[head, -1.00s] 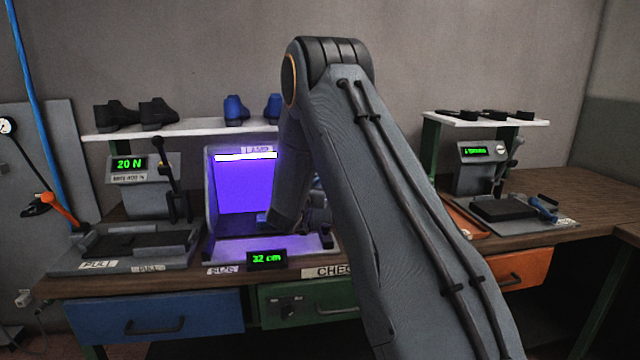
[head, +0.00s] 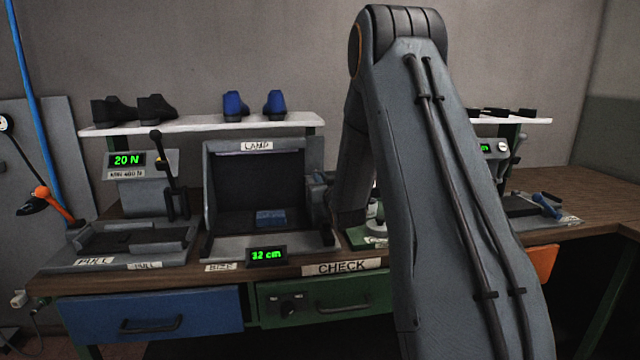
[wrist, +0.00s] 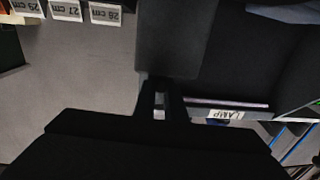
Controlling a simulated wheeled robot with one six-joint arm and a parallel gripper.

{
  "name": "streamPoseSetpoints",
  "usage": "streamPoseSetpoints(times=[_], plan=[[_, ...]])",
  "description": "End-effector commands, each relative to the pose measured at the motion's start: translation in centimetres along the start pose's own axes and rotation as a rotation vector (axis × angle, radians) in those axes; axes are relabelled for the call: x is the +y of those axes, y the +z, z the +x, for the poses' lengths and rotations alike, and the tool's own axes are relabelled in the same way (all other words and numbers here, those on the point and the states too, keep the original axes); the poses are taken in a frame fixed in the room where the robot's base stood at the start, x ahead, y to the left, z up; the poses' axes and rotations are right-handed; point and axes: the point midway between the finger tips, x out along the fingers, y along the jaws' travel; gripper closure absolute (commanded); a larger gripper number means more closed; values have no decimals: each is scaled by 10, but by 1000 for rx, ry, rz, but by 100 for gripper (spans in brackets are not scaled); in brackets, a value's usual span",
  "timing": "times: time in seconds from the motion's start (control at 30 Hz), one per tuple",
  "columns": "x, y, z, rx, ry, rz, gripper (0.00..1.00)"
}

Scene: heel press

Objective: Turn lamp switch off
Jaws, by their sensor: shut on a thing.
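The lamp box (head: 212,190), with a LAMP label on its top edge, stands on the bench left of my arm in the head view. Its inside is dark and unlit. A blue object (head: 270,217) lies in it. My gripper (head: 322,190) is at the right side of the box, partly hidden by my own arm. In the wrist view my gripper (wrist: 164,98) has its fingers close together on a small pale piece, the lamp switch (wrist: 159,100), mostly covered by the fingers. The upside-down LAMP label (wrist: 225,115) shows just right of them.
A display reading 20 N (head: 127,160) and an upright lever (head: 168,165) stand left of the lamp box. A shelf (head: 200,124) with black and blue shoes runs behind it. Size labels (wrist: 66,10) show in the wrist view's upper left.

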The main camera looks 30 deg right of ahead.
Motion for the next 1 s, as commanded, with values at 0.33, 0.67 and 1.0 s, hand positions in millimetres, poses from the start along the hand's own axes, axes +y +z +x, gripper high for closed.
streamPoseSetpoints(times=[0.33, 0.67, 1.0], plan=[[3, -1, 0, 2, -272, -1, 100], [2, -1, 1, 1, -421, -1, 100], [1, -2, 1, 3, -460, -1, 100]])
